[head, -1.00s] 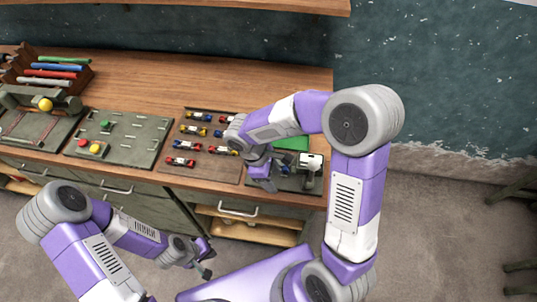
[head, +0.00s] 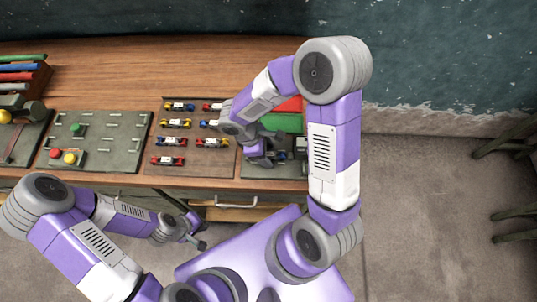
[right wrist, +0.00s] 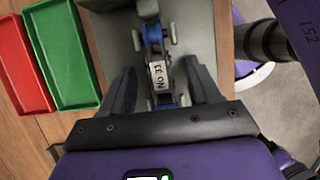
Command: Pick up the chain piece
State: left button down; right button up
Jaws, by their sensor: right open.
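A chain piece (right wrist: 157,72) with grey metal links, blue parts and a white label marked with letters lies on a grey-green surface in the right wrist view. My right gripper (right wrist: 158,90) is open, with one dark finger on each side of the piece. In the head view my right gripper (head: 262,160) is low over the plate at the right end of the bench, and the arm hides most of what is there. My left gripper (head: 197,232) hangs in front of the bench, away from the pieces; its jaw state is unclear.
A green tray (right wrist: 62,58) and a red tray (right wrist: 20,65) lie beside the plate. Several small coloured pieces stand in rows on a brown board (head: 190,143). A grey-green panel (head: 112,140) with coloured buttons lies further left. A wall rises behind the bench.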

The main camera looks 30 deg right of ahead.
grip_shut()
dwell(0.3)
